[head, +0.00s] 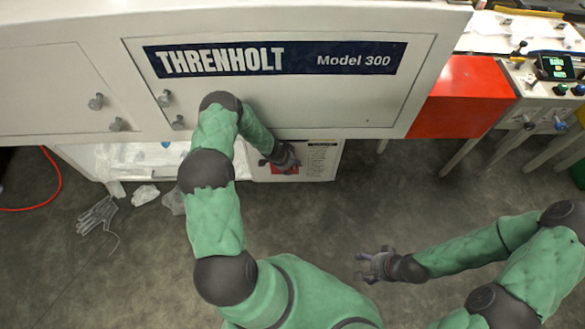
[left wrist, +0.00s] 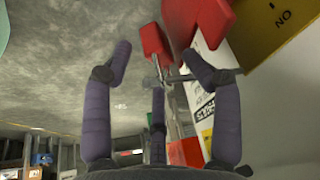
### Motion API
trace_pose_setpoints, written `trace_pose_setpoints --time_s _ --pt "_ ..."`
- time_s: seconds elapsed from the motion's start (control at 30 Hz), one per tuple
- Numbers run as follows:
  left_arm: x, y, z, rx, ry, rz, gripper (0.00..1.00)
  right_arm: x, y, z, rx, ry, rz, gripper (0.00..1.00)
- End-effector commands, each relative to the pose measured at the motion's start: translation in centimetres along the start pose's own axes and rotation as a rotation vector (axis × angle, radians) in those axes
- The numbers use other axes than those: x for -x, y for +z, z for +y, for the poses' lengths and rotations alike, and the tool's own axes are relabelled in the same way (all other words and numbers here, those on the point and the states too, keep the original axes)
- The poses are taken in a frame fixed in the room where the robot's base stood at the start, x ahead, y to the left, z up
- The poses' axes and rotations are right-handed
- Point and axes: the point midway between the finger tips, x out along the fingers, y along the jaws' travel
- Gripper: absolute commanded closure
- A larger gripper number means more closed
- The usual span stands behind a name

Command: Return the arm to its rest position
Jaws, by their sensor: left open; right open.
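My left arm, in a green sleeve with dark joints, reaches up across the middle of the head view. Its gripper (head: 283,158) is beside a white labelled panel below the machine's front, partly overlapping it. A pale glove (head: 97,215) lies on the floor at the left, apart from both grippers.
Crumpled clear film (head: 145,194) lies near the glove. A red box (head: 465,98) and a control panel (head: 550,85) stand at the right. A red cable (head: 45,200) lies far left. Floor between the grippers is clear.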

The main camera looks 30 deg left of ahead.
Motion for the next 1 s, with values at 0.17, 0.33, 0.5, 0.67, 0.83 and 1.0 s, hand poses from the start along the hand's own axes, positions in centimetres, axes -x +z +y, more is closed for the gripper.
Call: trace_pose_setpoints --time_s 0.17,0.33,0.5,0.67,0.83,1.0 --pt "2.6 0.1 0.2 0.002 0.004 -0.002 0.41 0.0 0.0 0.0 0.000 0.000 0.000 0.28" --pt "4.3 0.2 0.4 0.001 0.008 -0.004 0.41 0.0 0.0 0.0 0.000 0.000 0.000 0.28" --pt "5.1 0.3 0.5 0.002 0.008 -0.004 0.41 0.0 0.0 0.0 0.000 0.000 0.000 0.28" --pt "5.2 0.3 0.5 0.002 0.009 -0.005 0.41 0.0 0.0 0.0 0.000 0.000 0.000 0.28" --pt "5.2 0.2 0.8 0.005 0.015 -0.004 0.41 0.0 0.0 0.0 0.000 0.000 0.000 0.28" --pt "5.5 -0.6 4.2 0.059 0.070 0.000 0.41 0.5 0.0 -0.2 0.000 0.000 0.000 0.28"
